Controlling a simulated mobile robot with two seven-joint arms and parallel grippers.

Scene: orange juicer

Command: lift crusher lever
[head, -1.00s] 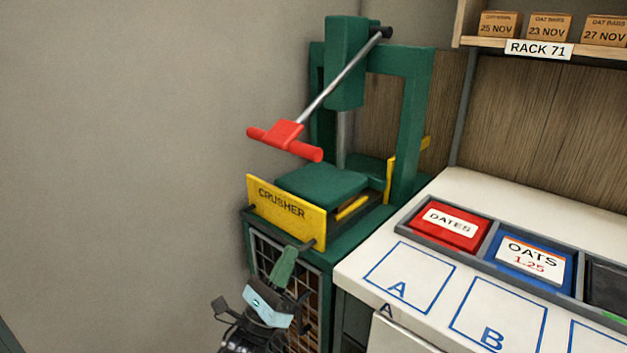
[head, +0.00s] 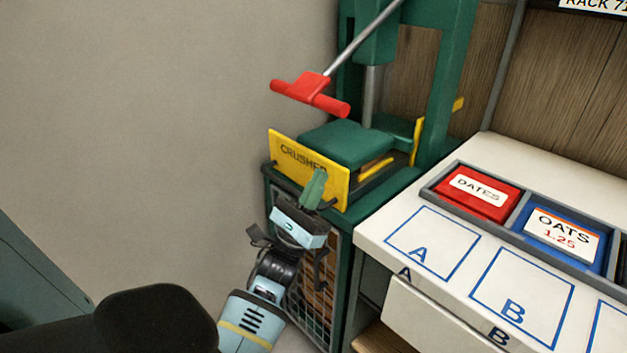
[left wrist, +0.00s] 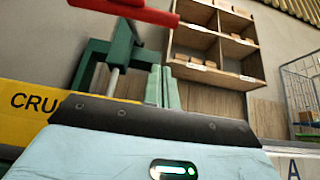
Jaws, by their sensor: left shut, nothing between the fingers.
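The crusher is a green press with a yellow front plate (head: 300,165) marked CRUSHER. Its lever (head: 357,43) is a grey rod slanting down to a red T-shaped handle (head: 311,94), which hangs in front of the press above the plate. The red handle also shows at the top of the left wrist view (left wrist: 130,10). My left gripper (head: 313,188) is shut and empty, its green fingers pointing up. In the head view it overlaps the plate's lower edge, below the red handle and apart from it. My right gripper is not in view.
A white counter (head: 400,262) stands right of the crusher, with a red DATES bin (head: 478,200) and a blue OATS bin (head: 545,258). A plain wall (head: 150,110) lies to the left. A wooden shelf rack (left wrist: 212,45) shows in the left wrist view.

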